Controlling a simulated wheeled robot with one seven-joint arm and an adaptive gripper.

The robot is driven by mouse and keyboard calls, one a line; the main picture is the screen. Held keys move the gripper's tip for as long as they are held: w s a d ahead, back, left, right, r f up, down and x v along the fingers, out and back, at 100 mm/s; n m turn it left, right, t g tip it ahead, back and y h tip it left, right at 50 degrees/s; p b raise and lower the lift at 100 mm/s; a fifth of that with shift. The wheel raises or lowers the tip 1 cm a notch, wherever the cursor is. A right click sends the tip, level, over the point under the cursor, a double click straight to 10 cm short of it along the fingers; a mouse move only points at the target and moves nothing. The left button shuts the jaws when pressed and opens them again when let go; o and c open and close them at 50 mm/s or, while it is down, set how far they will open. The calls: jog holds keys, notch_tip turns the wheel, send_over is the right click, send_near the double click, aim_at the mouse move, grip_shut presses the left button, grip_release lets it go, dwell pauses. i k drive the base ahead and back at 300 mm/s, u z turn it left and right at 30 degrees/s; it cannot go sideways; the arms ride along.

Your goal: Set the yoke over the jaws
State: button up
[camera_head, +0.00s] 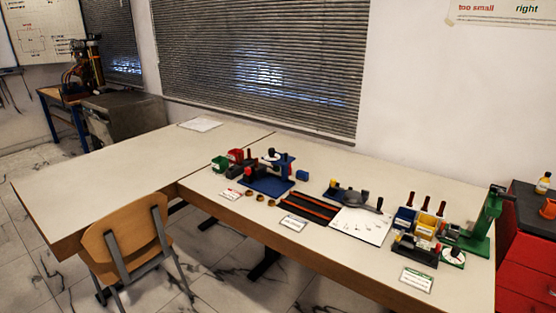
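Neither the yoke nor the jaws can be told apart for certain at this size. A blue rig (266,185) with a blue upright and a white round dial stands on the table left of centre, with dark parts on its base. A green stand (483,222) with a tall column is at the right end, beside a white dial (452,257) and a dark block (414,249). A dark curved piece (361,200) lies between them, at the back of a white sheet (361,225). My gripper is not in view.
Red and green bins (221,163) stand left of the blue rig. Small tan rings lie before it. A black tray with orange strips (309,206) is mid-table. Blue and yellow bins (425,224) hold red-handled tools. A wooden chair (127,245) stands in front; the left tabletop (110,185) is mostly clear.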

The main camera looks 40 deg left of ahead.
aim_at(283, 161)
jog(key=u, duration=0.55)
jog(key=k, duration=0.65)
jog(key=u, duration=1.25)
jog(key=i, duration=1.2)
